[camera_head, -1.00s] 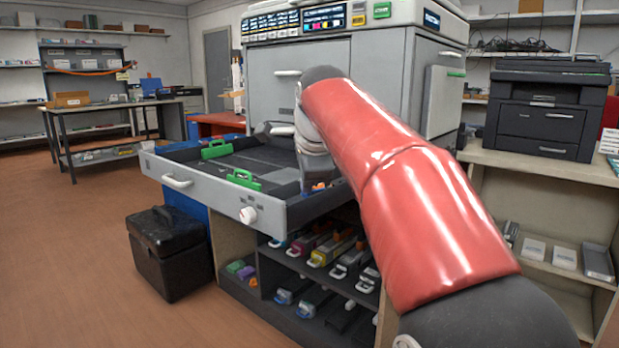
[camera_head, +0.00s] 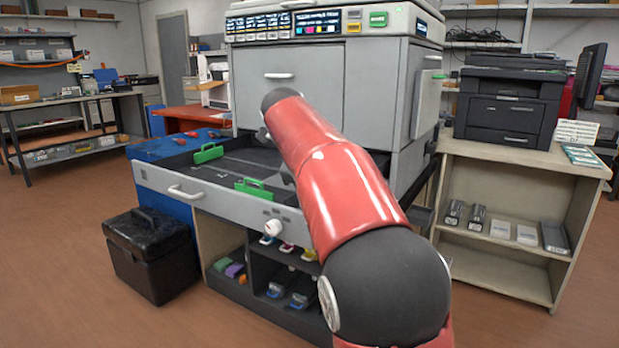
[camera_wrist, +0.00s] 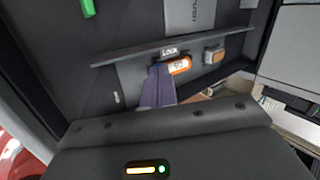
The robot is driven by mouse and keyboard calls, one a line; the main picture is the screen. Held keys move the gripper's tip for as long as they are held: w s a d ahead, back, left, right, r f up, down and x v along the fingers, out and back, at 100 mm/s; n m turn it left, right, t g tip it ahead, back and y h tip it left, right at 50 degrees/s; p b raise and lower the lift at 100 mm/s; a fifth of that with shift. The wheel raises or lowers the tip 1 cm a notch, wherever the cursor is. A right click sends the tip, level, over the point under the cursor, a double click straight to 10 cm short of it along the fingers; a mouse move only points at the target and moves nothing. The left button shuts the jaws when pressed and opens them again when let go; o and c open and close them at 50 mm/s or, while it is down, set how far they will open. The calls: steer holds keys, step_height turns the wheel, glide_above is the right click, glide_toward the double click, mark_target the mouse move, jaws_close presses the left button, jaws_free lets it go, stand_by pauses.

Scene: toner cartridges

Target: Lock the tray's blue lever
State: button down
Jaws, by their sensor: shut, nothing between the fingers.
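The grey tray (camera_head: 225,204) is pulled out from the front of the big printer in the head view. My gripper is hidden there behind my red arm. In the wrist view, my gripper's narrow grey-purple fingers (camera_wrist: 158,84) are shut and empty, pointing at the dark tray interior. A white LOCK label (camera_wrist: 169,51) is just beyond their tips. An orange-and-white piece (camera_wrist: 181,65) sits beside the tips, below the label; I cannot tell whether they touch. I cannot make out a blue lever clearly in either view.
A smaller orange-and-grey piece (camera_wrist: 213,55) lies right of the label. A black case (camera_head: 150,255) stands on the floor at left; a shelf of cartridges is below.

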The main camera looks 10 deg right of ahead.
steer(key=shift+w, duration=0.25)
steer(key=shift+d, duration=0.1)
steer(key=shift+s+d+b, duration=0.4)
steer(key=shift+s+d, duration=0.1)
steer(key=shift+d, duration=0.15)
